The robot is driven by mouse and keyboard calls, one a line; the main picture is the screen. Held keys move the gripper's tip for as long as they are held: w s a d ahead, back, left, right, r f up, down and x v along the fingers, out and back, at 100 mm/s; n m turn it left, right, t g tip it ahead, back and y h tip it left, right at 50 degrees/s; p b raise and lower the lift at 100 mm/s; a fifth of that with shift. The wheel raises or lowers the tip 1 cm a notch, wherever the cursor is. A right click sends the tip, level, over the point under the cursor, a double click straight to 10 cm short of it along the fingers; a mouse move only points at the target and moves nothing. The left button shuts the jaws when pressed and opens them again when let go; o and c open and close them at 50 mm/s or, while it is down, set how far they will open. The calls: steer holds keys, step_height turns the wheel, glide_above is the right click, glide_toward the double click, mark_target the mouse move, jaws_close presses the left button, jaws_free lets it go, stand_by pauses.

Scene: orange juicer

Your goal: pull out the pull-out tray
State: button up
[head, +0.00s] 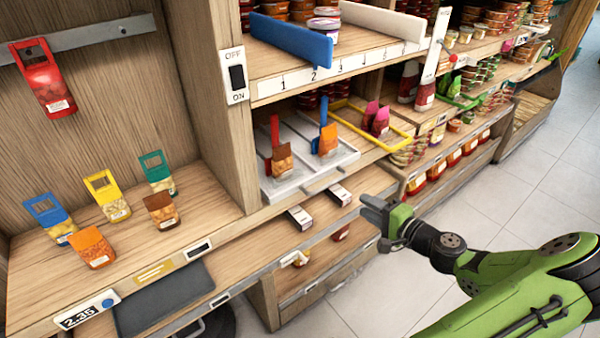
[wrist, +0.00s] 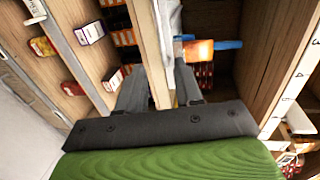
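A light grey tray (head: 287,188) with raised dividers lies on the middle shelf, and I take it to be the pull-out tray. A red-handled and a blue-handled item with orange-brown packets stand on it. My gripper (head: 372,209) is in front of the shelf, to the right of and below the tray's front edge. In the wrist view my gripper (wrist: 158,92) has its fingers apart, with the shelf's wooden edge seen between them. A grey strip (wrist: 172,18), probably the tray's edge, shows beside that board. I cannot tell whether the fingers touch anything.
A yellow-framed tray (head: 402,137) with pink packets sits to the right of the grey one. Small boxes (head: 340,194) lie on the shelf below. A blue divider (head: 292,40) stands on the shelf above. The tiled floor (head: 490,200) at right is clear.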

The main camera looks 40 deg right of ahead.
mark_target(331, 184)
steer(key=b+x, duration=0.3)
steer(key=x, duration=1.2)
steer(key=shift+w+d+f+b, duration=0.1)
steer(key=shift+w+d+b, duration=0.1)
steer(key=shift+b, duration=0.1)
jaws_close()
